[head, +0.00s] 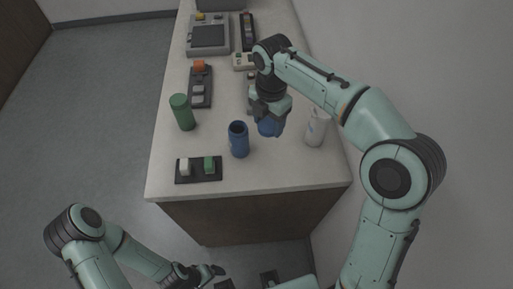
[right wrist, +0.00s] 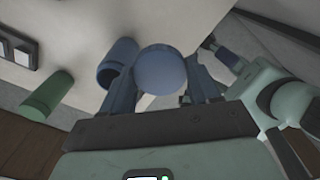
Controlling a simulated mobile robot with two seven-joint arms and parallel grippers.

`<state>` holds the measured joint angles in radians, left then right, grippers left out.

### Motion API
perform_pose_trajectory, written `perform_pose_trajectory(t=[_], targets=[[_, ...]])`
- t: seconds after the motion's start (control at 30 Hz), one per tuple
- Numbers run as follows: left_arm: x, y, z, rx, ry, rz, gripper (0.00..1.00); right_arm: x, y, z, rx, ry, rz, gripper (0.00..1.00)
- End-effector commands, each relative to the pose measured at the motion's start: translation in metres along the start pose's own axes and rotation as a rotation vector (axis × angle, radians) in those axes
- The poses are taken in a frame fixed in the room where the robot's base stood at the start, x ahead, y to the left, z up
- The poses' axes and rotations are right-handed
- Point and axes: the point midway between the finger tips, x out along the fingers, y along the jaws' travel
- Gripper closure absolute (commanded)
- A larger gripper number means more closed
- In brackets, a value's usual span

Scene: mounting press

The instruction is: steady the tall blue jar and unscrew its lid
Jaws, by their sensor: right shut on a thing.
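The tall blue jar (head: 239,143) stands upright on the counter, with its dark open mouth showing. It also shows at the left in the right wrist view (right wrist: 115,65). My right gripper (head: 270,112) is shut on a round blue piece (head: 270,126), which looks like the jar's lid. The lid (right wrist: 160,71) sits between the fingers in the right wrist view, apart from the jar and to its right. My left gripper (head: 205,272) is low at the front, away from the counter and the jar; its fingers are too unclear to read.
A green jar (head: 182,113) stands left of the blue jar and a white bottle (head: 316,128) to the right. A black block with white and green buttons (head: 199,169) lies in front. A panel with an orange button (head: 200,85) and a grey device (head: 209,36) are further back.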

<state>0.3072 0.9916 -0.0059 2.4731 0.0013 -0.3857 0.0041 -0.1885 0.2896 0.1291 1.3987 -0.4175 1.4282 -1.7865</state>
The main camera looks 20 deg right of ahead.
Motion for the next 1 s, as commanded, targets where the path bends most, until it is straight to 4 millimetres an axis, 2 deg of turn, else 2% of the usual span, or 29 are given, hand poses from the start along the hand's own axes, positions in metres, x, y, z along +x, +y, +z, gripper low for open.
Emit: perform_pose_trajectory(t=[0.03,0.3,0.4,0.63,0.83,1.0], targets=[[0.008,-0.004,0.003,-0.002,-0.005,-0.002,0.02,0.020,-0.002,-0.001,0.000,0.003,-0.008,0.76],[0.022,-0.010,0.007,-0.004,-0.012,-0.004,0.02,0.088,-0.002,-0.001,0.000,0.002,-0.006,0.76],[0.024,-0.011,0.007,-0.004,-0.012,-0.004,0.02,0.103,-0.001,0.000,0.000,0.001,-0.005,0.76],[0.026,-0.012,0.008,-0.005,-0.014,-0.005,0.02,0.123,-0.001,0.000,0.001,0.001,-0.004,0.76],[0.031,-0.014,0.009,-0.006,-0.016,-0.005,0.02,0.158,-0.001,-0.001,0.001,0.002,-0.005,0.76],[0.032,-0.015,0.009,-0.006,-0.016,-0.006,0.02,0.169,-0.001,0.000,0.001,0.001,-0.002,0.76]])
